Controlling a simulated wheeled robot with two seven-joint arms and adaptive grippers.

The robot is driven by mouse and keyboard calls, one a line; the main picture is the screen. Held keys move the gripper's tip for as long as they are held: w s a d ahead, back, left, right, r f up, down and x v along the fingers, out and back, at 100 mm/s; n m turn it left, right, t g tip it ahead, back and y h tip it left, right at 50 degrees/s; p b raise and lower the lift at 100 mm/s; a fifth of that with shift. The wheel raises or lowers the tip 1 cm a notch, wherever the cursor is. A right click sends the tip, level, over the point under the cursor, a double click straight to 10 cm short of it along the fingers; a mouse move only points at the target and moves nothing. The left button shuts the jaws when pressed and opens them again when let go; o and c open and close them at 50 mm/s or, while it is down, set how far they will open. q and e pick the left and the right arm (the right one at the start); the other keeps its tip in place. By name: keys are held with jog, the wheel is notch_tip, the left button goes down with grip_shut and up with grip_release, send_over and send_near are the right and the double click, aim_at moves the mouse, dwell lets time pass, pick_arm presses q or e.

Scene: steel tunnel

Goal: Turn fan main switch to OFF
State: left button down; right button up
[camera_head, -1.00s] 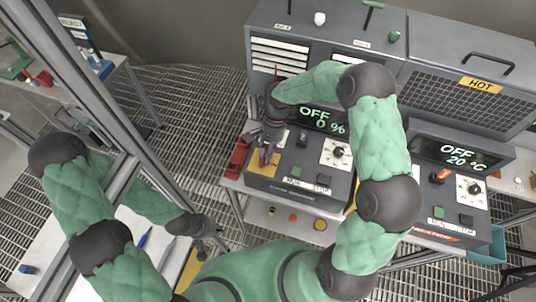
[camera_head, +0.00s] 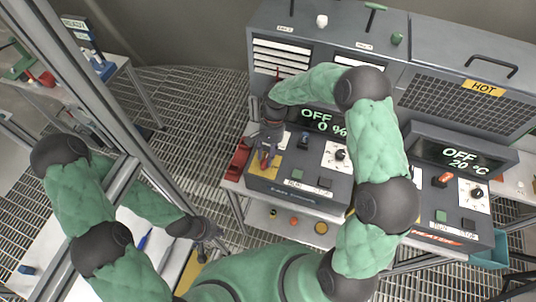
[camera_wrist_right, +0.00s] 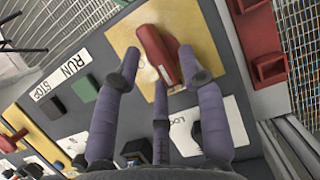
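The fan main switch is a red lever (camera_wrist_right: 158,54) on a yellow plate (camera_wrist_right: 122,36), seen slanted in the right wrist view. In the head view its yellow plate (camera_head: 254,170) is at the left end of the fan panel, with the lever mostly hidden. My right gripper (camera_wrist_right: 158,72) is open, its fingers spread on either side of the lever's near end; I cannot tell whether they touch it. In the head view my right gripper (camera_head: 268,158) hangs over the plate.
The fan display (camera_head: 320,120) reads OFF, 0 %. Green and black buttons marked RUN and STOP (camera_wrist_right: 60,80) lie beside the switch. A red holder (camera_head: 238,158) is on the panel's left side. The heater display (camera_head: 458,158) reads OFF, 20 °C, at right. A metal post stands at left.

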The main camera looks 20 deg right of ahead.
jog(key=shift+r, duration=0.1)
jog(key=v, duration=1.1)
jog(key=shift+w+r, duration=0.25)
jog(key=shift+r, duration=0.1)
jog(key=shift+d+f, duration=0.1)
jog(key=shift+d, duration=0.05)
